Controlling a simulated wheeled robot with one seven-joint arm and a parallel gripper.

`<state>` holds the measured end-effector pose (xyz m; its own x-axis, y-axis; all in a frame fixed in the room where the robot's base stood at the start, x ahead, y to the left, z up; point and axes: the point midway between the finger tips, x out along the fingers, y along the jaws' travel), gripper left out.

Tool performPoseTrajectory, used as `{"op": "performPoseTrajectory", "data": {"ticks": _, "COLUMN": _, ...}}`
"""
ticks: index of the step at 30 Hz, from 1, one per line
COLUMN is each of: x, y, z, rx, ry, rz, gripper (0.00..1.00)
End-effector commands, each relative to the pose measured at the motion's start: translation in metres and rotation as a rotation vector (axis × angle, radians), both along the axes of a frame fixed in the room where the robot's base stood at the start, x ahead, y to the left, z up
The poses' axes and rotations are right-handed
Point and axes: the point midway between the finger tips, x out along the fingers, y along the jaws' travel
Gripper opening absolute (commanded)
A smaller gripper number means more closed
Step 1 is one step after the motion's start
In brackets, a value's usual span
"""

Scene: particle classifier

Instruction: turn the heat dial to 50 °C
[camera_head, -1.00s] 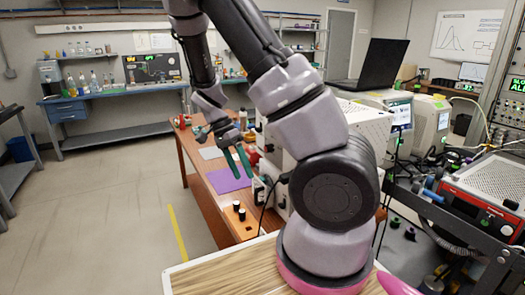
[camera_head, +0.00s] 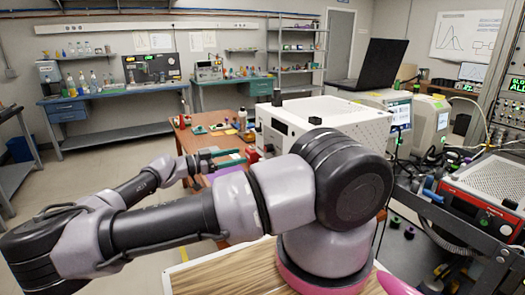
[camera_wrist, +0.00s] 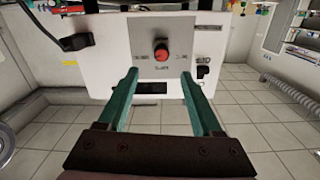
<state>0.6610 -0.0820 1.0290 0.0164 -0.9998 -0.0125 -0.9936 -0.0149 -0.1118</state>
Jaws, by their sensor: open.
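The heat dial (camera_wrist: 161,53) is a round knob with a red front on the pale panel of a white box. In the wrist view it sits ahead of my gripper, between and beyond the two green fingers. My gripper (camera_wrist: 165,85) is open and empty, apart from the dial. Small labels surround the dial, too small to read. In the head view my gripper (camera_head: 232,160) points right toward the white box (camera_head: 330,118). My own arm hides the lower part of the box there, and I cannot make out the dial.
The wooden bench (camera_head: 190,142) carries small tools and a purple sheet (camera_head: 228,170). Black connectors (camera_wrist: 205,73) stick out at the panel's right. A black cable (camera_wrist: 74,41) plugs in at its left. Tiled floor is open below the panel.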

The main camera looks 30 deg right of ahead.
Motion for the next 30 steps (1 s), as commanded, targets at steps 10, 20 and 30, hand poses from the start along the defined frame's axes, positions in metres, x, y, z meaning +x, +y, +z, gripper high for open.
{"op": "performPoseTrajectory", "data": {"ticks": 10, "x": 0.002, "y": -0.043, "z": 0.002, "rx": -0.016, "ry": -0.011, "rz": 0.005, "gripper": 0.67}}
{"op": "performPoseTrajectory", "data": {"ticks": 20, "x": 0.004, "y": -0.096, "z": 0.001, "rx": -0.013, "ry": -0.011, "rz": 0.007, "gripper": 0.67}}
{"op": "performPoseTrajectory", "data": {"ticks": 30, "x": 0.004, "y": -0.106, "z": 0.001, "rx": -0.012, "ry": -0.01, "rz": 0.01, "gripper": 0.67}}
